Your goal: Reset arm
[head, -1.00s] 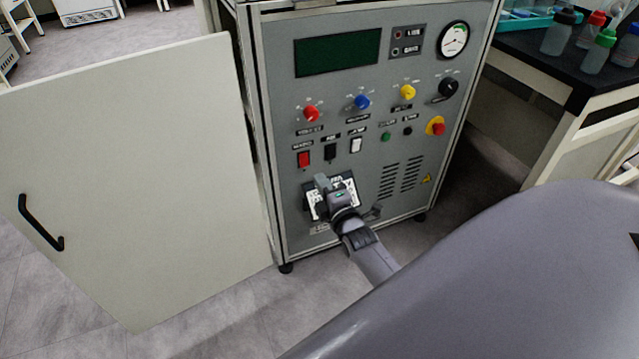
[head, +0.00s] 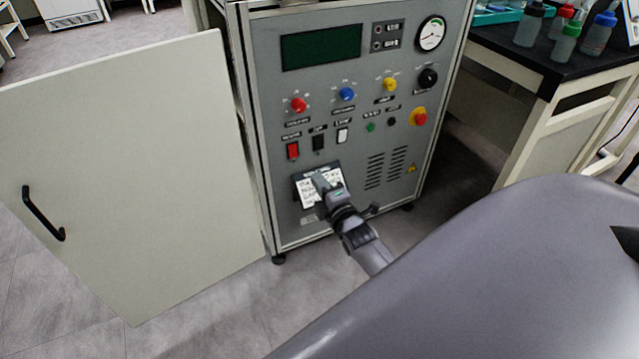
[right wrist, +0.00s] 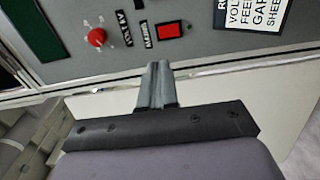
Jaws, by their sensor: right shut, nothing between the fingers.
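My right gripper (head: 322,184) is in front of the lower part of the freeze dryer's grey front panel (head: 340,220) in the head view. Its fingers are shut with nothing between them, and they overlap the white label plate (head: 309,190). In the right wrist view the closed fingers (right wrist: 157,84) point toward the panel, below the red switch (right wrist: 169,30) and the red knob (right wrist: 96,37). I cannot tell from these views how far the fingertips are from the panel. My left gripper is not in view.
A cream door (head: 130,170) with a black handle (head: 43,213) stands open left of the machine. A black-topped bench (head: 545,70) with several bottles is at the right. Grey floor (head: 220,325) is clear in front.

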